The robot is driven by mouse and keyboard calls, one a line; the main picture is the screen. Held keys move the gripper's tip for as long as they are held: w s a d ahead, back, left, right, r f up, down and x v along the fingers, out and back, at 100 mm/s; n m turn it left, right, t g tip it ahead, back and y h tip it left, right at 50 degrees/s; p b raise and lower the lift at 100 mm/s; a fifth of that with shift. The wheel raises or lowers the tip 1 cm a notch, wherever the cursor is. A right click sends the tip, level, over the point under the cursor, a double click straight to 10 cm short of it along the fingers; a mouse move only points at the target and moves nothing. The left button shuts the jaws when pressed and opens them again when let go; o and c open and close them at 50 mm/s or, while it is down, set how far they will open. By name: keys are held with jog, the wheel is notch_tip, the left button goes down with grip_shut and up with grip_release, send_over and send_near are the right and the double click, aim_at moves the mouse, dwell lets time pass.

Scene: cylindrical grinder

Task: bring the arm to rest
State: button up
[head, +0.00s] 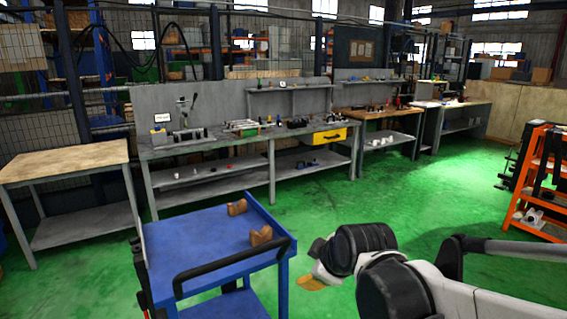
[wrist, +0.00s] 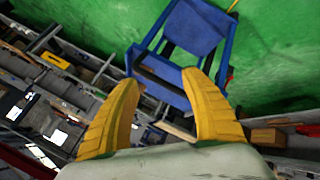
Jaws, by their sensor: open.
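My gripper (head: 312,281) shows in the head view at the lower middle, just right of the blue cart (head: 205,241) and over the green floor. In the wrist view its two yellow fingers (wrist: 165,120) are spread apart with nothing between them. My arm reaches in from the lower right of the head view, with its black joints bent. The blue cart also shows beyond the fingers in the wrist view (wrist: 197,28).
Two brown blocks (head: 237,207) (head: 261,236) sit on the cart's top; its black handle (head: 230,266) faces my arm. Grey workbenches (head: 215,150) line the back. A wooden-topped table (head: 65,160) stands left, an orange rack (head: 540,190) right. Green floor between is clear.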

jog(key=s+d+f+m+h, duration=0.1)
jog(key=s+d+m, duration=0.5)
jog(key=s, duration=0.3)
jog(key=s+d+f+m+g+h, duration=0.1)
jog(key=s+d+m, duration=0.5)
jog(key=s, duration=0.3)
jog(key=shift+s+d+f+m+h, duration=0.2)
jog(key=shift+s+m+h, duration=0.1)
jog(key=shift+s+m, duration=0.15)
